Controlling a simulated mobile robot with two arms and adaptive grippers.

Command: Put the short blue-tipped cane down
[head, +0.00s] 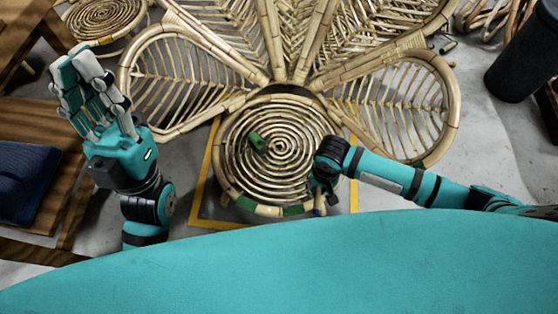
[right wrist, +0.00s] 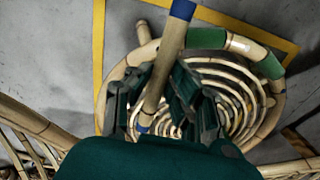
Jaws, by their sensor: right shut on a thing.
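The short blue-tipped cane (right wrist: 163,70) is a pale stick with a blue upper tip and a blue band near its lower end. My right gripper (right wrist: 155,95) is shut on it, one finger on each side, above the round spiral seat (right wrist: 225,75). In the head view my right gripper (head: 322,190) is at the right front rim of the spiral seat (head: 240,180). The cane is mostly hidden there; a small blue end (head: 317,212) shows below the gripper. My left gripper (head: 92,90) is raised at the left, fingers spread, open and empty.
A small green piece (head: 257,143) lies on the spiral seat. The seat's front rim has green bands (head: 295,210). Large woven petals (head: 405,100) fan out behind. A yellow floor outline (head: 208,180) surrounds the seat. A dark bin (head: 525,55) stands far right, a wooden bench (head: 30,120) left.

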